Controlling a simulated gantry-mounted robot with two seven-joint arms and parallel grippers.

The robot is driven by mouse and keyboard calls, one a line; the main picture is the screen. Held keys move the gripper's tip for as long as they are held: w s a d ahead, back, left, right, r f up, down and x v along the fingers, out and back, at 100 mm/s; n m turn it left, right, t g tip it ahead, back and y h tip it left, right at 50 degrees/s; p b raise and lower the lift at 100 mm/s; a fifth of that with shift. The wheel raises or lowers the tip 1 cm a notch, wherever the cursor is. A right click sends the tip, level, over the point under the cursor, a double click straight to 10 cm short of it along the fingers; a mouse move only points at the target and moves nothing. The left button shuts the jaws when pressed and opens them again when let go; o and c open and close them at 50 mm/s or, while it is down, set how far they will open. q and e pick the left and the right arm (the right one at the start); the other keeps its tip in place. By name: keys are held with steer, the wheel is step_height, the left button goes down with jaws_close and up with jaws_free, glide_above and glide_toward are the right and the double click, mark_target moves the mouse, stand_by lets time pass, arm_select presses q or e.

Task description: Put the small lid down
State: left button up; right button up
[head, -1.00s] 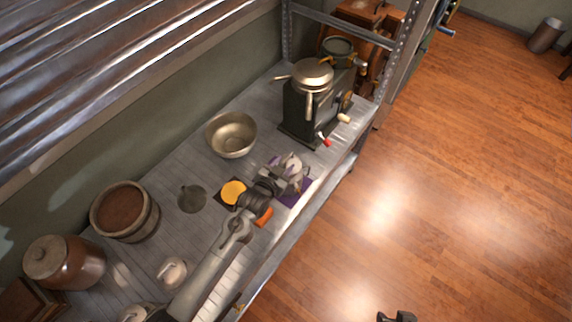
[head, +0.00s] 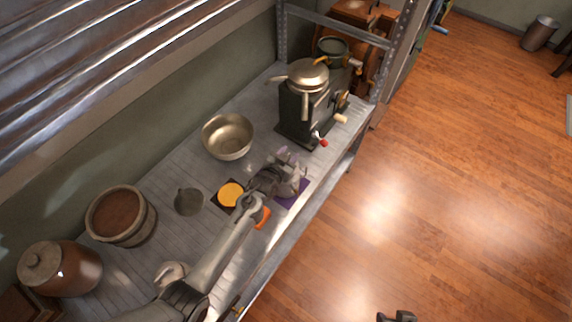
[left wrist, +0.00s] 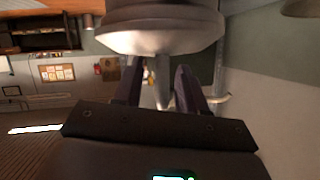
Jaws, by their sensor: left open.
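My left gripper (head: 290,163) is low over the purple mat (head: 293,194) near the shelf's front edge. Its jaws are open. In the left wrist view a wide, round grey metal piece (left wrist: 160,30), seemingly the small lid, lies just past the fingertips (left wrist: 162,88). A narrow grey stem, like its knob, stands between the two fingers, with gaps at its sides. In the head view the gripper hides most of this piece; I cannot tell whether it rests on the mat. A dark part at the bottom edge (head: 397,316) seems to be my right gripper; its jaws are unclear.
A metal bowl (head: 228,137) and a dark grinder-like machine (head: 305,112) with a pan on top stand close behind my gripper. A yellow disc (head: 230,194), an orange piece (head: 263,218) and a grey round lid-like piece (head: 189,202) lie nearby. Crocks stand at left.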

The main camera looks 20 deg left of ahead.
arm_select(q)
steer(key=c, duration=0.7)
jaws_close()
steer(key=shift+f, duration=0.1)
stand_by(0.6)
